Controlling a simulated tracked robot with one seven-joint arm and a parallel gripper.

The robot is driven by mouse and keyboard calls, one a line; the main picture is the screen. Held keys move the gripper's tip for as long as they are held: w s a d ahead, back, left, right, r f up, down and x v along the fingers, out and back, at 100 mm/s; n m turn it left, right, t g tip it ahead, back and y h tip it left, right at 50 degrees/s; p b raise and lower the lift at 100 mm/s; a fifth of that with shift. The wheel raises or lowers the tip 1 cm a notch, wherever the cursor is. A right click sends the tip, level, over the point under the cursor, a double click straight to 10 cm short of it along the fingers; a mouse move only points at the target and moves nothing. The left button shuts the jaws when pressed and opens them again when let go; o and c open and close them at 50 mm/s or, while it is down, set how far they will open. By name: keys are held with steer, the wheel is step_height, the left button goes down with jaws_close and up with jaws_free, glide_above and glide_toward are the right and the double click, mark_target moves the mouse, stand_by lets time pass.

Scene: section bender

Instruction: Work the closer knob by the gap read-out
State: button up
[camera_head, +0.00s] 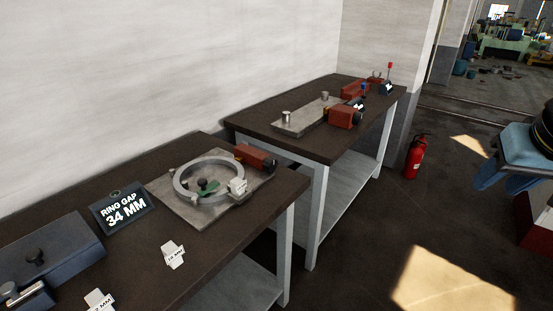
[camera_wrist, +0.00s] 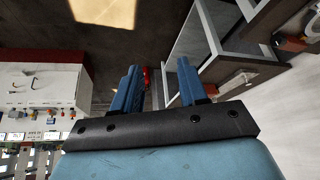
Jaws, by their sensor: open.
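A gap read-out (camera_head: 122,208) showing "RING GAP 34 MM" stands on the near bench. To its right, a grey metal ring (camera_head: 187,191) lies on a square plate (camera_head: 215,217), with a green piece inside it and a white tag at its right side. A red block (camera_head: 252,156) with a dark knob-like end (camera_head: 271,163) sits at the plate's far right corner. Which knob is the closer is not marked legibly. My gripper (camera_wrist: 158,68) is open and empty in the wrist view, away from the ring and knobs.
White tags (camera_head: 174,254) lie on the near bench (camera_head: 75,193). A second bench (camera_head: 262,130) behind holds another plate with posts and red blocks. A red fire extinguisher (camera_head: 415,157) stands on the floor beside it. Open floor (camera_head: 370,235) lies right of the benches.

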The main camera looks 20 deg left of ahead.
steer(key=shift+a, duration=0.1)
steer(key=o, duration=0.3)
steer(key=shift+w+a, duration=0.1)
steer(key=shift+w, duration=0.3)
steer(key=o, duration=0.4)
steer(key=w+a+f+n, duration=0.1)
steer(key=w, duration=0.3)
steer(key=w+a+f+n, duration=0.2)
steer(key=w, duration=0.3)
steer(key=w+a+f+n+t, duration=0.1)
steer(key=w+a, duration=0.1)
steer(key=w, duration=0.2)
steer(key=shift+w+a+f+h, duration=0.1)
steer(key=shift+w+f+h, duration=0.1)
steer(key=shift+f+h, duration=0.15)
steer(key=shift+o, duration=0.2)
steer(key=n+y, duration=1)
steer(key=y, duration=0.2)
glide_toward(273, 164)
steer(key=shift+t, duration=0.3)
steer(key=x, duration=0.9)
steer(key=shift+s+f, duration=0.15)
steer(key=shift+s, duration=0.05)
